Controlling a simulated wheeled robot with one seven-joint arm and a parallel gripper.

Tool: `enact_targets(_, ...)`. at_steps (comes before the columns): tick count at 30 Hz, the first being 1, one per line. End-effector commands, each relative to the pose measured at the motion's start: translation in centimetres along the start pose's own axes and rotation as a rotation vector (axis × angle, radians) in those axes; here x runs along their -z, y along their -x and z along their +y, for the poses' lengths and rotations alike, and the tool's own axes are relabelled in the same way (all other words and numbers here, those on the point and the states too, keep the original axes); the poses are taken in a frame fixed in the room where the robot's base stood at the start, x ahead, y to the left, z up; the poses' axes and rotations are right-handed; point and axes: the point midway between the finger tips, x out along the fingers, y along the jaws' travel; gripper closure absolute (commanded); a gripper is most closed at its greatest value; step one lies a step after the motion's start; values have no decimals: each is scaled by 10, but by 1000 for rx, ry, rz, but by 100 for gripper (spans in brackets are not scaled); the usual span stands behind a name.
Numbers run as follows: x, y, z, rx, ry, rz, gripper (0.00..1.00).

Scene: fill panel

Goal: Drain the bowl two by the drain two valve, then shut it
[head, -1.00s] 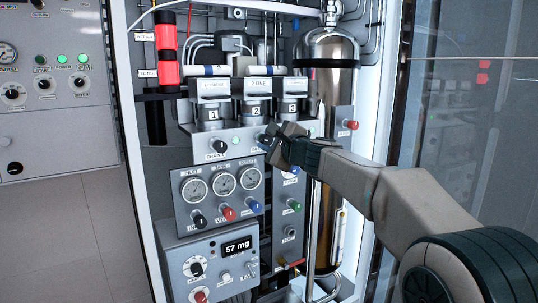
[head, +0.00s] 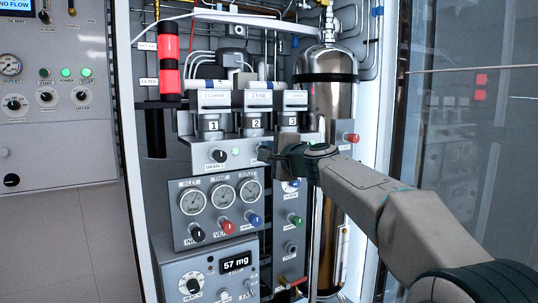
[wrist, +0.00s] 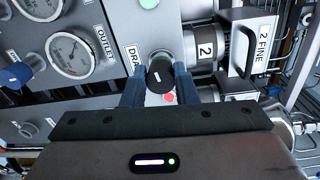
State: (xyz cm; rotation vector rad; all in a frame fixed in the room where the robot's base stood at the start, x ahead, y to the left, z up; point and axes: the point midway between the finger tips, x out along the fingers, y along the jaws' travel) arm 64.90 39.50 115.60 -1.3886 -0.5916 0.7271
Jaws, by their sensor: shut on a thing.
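My gripper (head: 268,153) is at the front of the grey filter bracket, below bowl two. In the wrist view its two fingers (wrist: 160,88) are closed on the sides of a dark round knob, the drain two valve (wrist: 160,72). The label beside the knob is partly covered and reads "DRA". In the head view my gripper hides this valve. Bowl two (head: 256,123) is a metal bowl marked 2 under a white head labelled "2 FINE"; it also shows in the wrist view (wrist: 203,50). Its contents cannot be seen.
The drain 1 knob (head: 218,156) and a green light (head: 236,151) sit left of my gripper. Bowls 1 (head: 212,126) and 3 (head: 291,122) flank bowl two. Below are gauges (head: 222,196) and coloured knobs. A tall metal cylinder (head: 328,100) stands close on the right.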

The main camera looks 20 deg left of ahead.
Motion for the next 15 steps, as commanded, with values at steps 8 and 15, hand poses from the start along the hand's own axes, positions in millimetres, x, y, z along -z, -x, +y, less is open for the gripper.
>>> enact_targets(8,0,0,-2,3,1,0,96)
enact_targets(15,0,0,-1,2,0,0,53)
